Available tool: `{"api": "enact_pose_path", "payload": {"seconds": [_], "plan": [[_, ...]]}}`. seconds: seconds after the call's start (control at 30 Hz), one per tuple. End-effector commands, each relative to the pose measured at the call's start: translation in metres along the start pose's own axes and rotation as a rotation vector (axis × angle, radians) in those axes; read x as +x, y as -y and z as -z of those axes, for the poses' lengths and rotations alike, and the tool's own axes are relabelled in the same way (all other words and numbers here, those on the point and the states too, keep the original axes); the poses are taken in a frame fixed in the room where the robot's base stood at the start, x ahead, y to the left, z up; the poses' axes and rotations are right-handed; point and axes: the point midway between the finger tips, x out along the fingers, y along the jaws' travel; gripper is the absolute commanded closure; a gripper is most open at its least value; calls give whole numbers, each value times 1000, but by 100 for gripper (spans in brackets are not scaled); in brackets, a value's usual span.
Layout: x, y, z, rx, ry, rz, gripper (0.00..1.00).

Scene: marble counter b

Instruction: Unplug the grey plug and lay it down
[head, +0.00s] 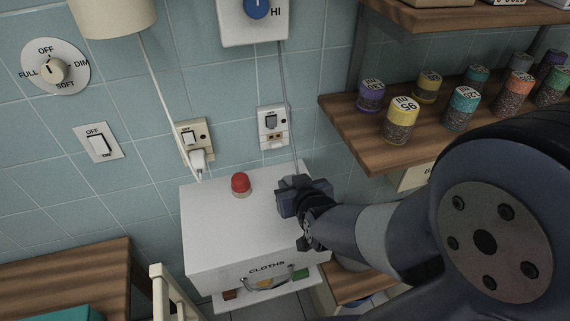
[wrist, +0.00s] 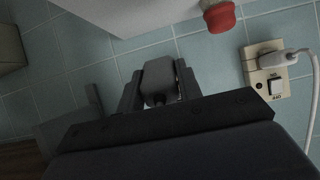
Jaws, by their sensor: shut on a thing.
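The grey plug (wrist: 158,80) is between the two fingers of my gripper (wrist: 158,92) in the wrist view, and the fingers are shut on it. In the head view my gripper (head: 302,194) is at the right part of the white cabinet's top (head: 218,222). There the plug is hard to tell apart from the dark fingers. A grey cord (head: 288,120) runs down from the wall box to my gripper. The right wall socket (head: 273,128) has nothing plugged in. I cannot tell whether the plug touches the cabinet top.
A white plug (head: 197,160) sits in the left socket (head: 189,135); its cord hangs beside it. A red-topped button (head: 240,184) stands on the cabinet near the wall. A wooden shelf (head: 365,150) with several jars is to the right. The cabinet's left top is clear.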

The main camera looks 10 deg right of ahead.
Motion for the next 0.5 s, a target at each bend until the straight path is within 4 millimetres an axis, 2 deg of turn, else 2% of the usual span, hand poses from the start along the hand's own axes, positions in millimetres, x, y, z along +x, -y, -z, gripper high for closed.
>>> {"api": "enact_pose_path", "payload": {"seconds": [0.5], "plan": [[16, 0, -28, 0, -1, 0, 100]]}}
